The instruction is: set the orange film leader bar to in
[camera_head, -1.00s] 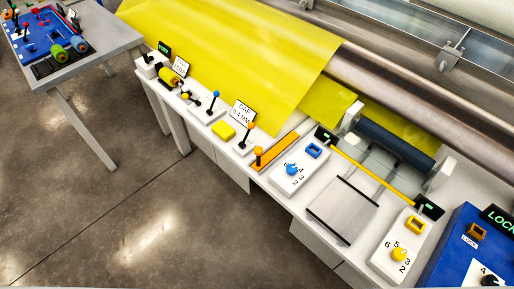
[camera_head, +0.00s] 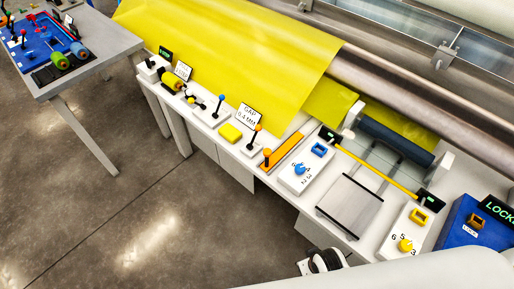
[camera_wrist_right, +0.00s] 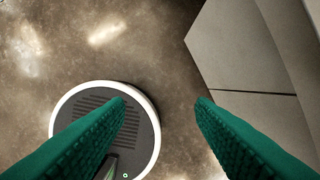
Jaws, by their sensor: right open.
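The orange film leader bar (camera_head: 287,149) appears to be the flat orange strip on the white bench, left of the blue-dial panel. An upright with an orange knob (camera_head: 267,153) stands at its near left end. My right arm comes in at the lower right of the head view, with its wrist beyond the bench's front edge, apart from the bar. In the right wrist view, my right gripper (camera_wrist_right: 160,101) has two green fingers wide apart with nothing between them. The bar is not in that view. My left gripper is not in view.
The blue-dial panel (camera_head: 308,167) and a grey plate (camera_head: 349,207) lie to the right. Yellow film (camera_head: 230,50) hangs behind.

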